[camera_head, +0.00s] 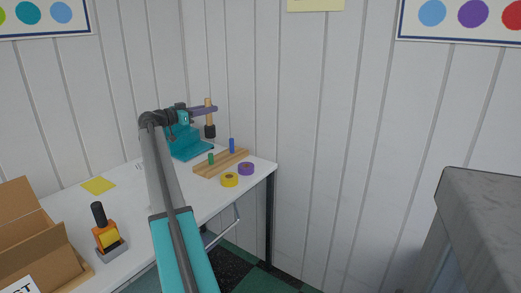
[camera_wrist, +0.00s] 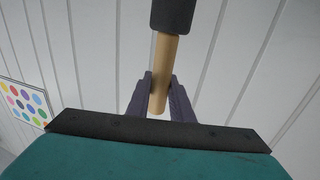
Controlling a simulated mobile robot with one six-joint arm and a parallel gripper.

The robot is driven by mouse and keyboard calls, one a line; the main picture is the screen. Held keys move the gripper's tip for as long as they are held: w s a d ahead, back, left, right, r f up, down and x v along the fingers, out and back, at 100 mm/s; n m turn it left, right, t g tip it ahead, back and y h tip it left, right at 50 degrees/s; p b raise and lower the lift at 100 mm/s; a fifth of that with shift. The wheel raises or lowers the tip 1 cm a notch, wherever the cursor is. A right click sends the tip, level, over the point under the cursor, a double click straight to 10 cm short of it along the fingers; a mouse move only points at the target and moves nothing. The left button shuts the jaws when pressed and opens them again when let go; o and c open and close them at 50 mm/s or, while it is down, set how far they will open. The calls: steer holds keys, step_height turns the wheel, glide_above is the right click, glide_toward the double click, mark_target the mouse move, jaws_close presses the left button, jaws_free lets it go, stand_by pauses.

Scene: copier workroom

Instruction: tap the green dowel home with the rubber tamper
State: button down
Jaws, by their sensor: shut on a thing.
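My gripper (camera_head: 208,109) is shut on the wooden handle of the rubber tamper (camera_head: 210,131) and holds it upright above the table, its dark head down. In the wrist view the jaws (camera_wrist: 160,92) pinch the pale handle of the tamper (camera_wrist: 166,60), and the dark head is at the top edge. The green dowel (camera_head: 211,159) stands upright in a wooden block (camera_head: 207,171). In the picture the tamper head is above the green dowel, with a clear gap between; the exact alignment in depth cannot be told. The dowels are not in the wrist view.
A taller blue dowel (camera_head: 232,145) stands in the same block. Yellow (camera_head: 229,180) and purple (camera_head: 246,169) rolls lie in front, near the table's right edge. A teal device (camera_head: 190,145) stands behind. An orange-and-black stamp (camera_head: 105,236) and cardboard box (camera_head: 30,240) are at left.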

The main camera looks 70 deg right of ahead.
steer(key=shift+r, duration=0.2)
steer(key=shift+r+p, duration=0.7)
steer(key=shift+r, duration=3.15)
